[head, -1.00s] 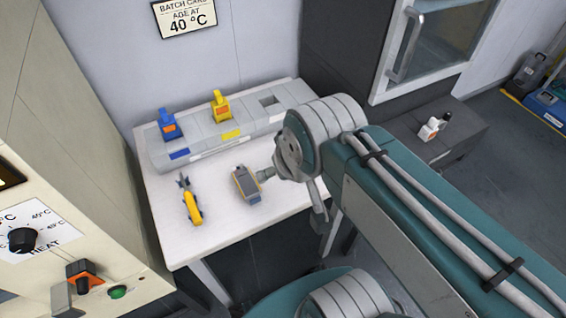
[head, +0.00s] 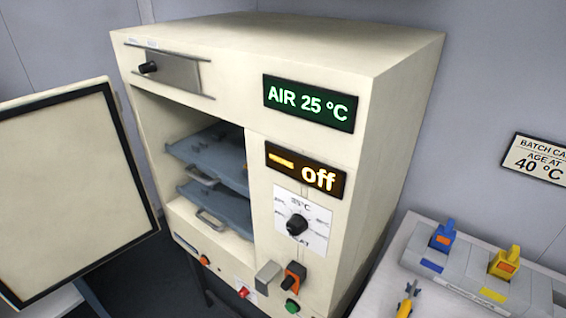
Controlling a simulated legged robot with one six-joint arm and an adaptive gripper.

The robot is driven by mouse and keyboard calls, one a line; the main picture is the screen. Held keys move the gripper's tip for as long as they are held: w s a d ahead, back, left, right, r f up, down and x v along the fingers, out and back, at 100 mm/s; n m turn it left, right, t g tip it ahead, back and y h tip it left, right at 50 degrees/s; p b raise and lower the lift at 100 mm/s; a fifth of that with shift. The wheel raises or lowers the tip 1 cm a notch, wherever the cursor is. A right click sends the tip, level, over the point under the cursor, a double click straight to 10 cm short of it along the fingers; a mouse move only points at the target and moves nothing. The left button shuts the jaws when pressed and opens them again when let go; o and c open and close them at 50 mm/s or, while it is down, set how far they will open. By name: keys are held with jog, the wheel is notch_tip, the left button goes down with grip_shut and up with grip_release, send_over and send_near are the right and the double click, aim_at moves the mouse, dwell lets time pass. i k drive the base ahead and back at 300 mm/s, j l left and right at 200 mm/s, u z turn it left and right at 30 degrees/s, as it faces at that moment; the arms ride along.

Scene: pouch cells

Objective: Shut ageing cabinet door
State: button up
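The cream ageing cabinet (head: 398,140) stands in the middle of the head view. Its door (head: 70,190), a cream panel with a dark edge seal, stands wide open to the left, its inner face towards me. Two grey-blue trays (head: 222,212) with handles lie one above the other inside the open chamber. A green display (head: 309,103) reads AIR 25 °C and an amber display (head: 305,170) reads off. The heat dial (head: 297,225) is below them. My gripper is not in this view.
A white table at the right bears a grey rack (head: 460,262) with a blue clip (head: 443,236) and a yellow clip (head: 504,262). A yellow-handled tool (head: 407,300) lies in front of it. A batch card sign (head: 540,160) hangs on the wall.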

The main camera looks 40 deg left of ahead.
aim_at(74, 196)
jog(key=u, duration=1.55)
jog(key=j+z, duration=0.1)
jog(key=j, duration=1.8)
jog(key=i+j, duration=0.1)
jog(key=j, duration=0.3)
jog(key=i+j, duration=0.1)
jog(key=j, duration=0.35)
jog(key=i+j+z, duration=0.1)
jog(key=j, duration=0.3)
jog(key=i+j, duration=0.1)
jog(key=j, duration=0.3)
jog(key=i+l, duration=0.1)
jog(key=i+z, duration=0.05)
